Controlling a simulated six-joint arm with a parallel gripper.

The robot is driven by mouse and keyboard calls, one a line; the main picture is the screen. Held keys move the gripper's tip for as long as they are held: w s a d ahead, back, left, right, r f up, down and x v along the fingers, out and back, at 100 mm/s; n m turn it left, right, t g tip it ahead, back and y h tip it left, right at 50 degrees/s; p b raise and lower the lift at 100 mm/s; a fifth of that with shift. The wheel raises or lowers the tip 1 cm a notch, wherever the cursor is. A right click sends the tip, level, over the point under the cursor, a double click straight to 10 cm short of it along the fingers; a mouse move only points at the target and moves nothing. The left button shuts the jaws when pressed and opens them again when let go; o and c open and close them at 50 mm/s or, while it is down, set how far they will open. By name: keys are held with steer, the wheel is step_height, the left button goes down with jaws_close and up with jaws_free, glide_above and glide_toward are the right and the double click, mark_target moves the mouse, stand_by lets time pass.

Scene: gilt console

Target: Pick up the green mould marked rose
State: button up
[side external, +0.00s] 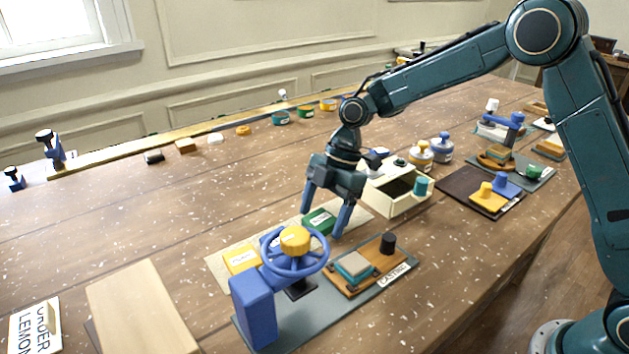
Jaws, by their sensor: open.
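The green mould (319,221) is a small green block with a white label, too small to read for certain. It lies on a pale board (222,262) behind the blue handwheel press. My gripper (323,222) is open and points down. Its two fingers appear on either side of the green mould, one at the left and one at the right. I cannot tell whether either finger touches it. A yellow mould (242,259) with a white label lies on the same board, to the left.
The blue press (254,308) with a yellow hub stands just in front. A wooden casting fixture (367,265) with a black knob sits to the right. A cream open box (398,199) stands behind right. An order card (36,328) lies front left. The table's left middle is clear.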

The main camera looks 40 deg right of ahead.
mark_target(324, 221)
steer(key=c, duration=1.1)
steer(key=shift+r, duration=0.1)
steer(key=shift+r, duration=4.95)
steer(key=shift+s, duration=0.1)
steer(key=shift+m, duration=0.5)
steer(key=s+a, duration=0.1)
steer(key=s, duration=0.3)
steer(key=s+a+r, duration=0.1)
steer(key=s, duration=0.4)
steer(key=s+a+r, duration=0.1)
steer(key=s, duration=0.3)
steer(key=shift+s+a, duration=0.15)
steer(key=shift+s, duration=0.05)
